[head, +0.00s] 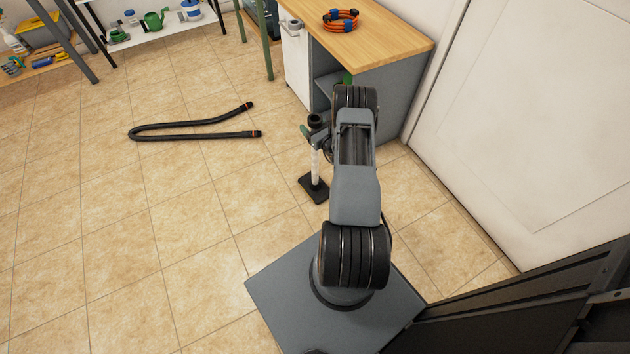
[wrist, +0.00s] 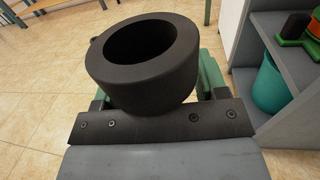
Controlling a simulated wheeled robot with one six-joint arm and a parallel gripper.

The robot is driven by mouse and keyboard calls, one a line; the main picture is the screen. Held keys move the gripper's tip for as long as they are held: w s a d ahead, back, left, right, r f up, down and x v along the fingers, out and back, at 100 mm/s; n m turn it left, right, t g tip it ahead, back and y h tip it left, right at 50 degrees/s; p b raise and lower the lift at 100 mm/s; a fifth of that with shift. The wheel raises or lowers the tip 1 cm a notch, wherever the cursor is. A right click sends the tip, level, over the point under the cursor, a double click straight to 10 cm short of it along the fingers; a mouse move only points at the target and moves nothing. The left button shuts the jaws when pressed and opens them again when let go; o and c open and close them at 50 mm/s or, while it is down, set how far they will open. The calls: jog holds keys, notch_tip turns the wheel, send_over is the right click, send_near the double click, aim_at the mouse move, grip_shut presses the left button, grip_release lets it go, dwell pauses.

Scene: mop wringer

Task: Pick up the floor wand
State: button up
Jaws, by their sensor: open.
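The floor wand (head: 316,168) stands upright on the tiles beside the workbench, with a flat black foot, a pale tube and a black open-topped cuff. In the wrist view its black cuff (wrist: 145,88) fills the upper middle, tilted in the picture. My gripper (head: 316,133) is at the wand's upper end. It is open, with green finger parts showing on both sides of the cuff in the wrist view. Whether the fingers touch the wand is hidden by the cuff. My arm covers part of the view behind it.
The workbench (head: 378,35) stands close behind the wand, with an orange coiled hose (head: 341,20) on top. A teal bin (wrist: 270,84) is on its lower shelf. A black hose (head: 190,136) lies on the floor to the left. The white door (head: 540,110) is at right.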

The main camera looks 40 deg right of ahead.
jog(key=shift+c, duration=0.4)
grip_shut()
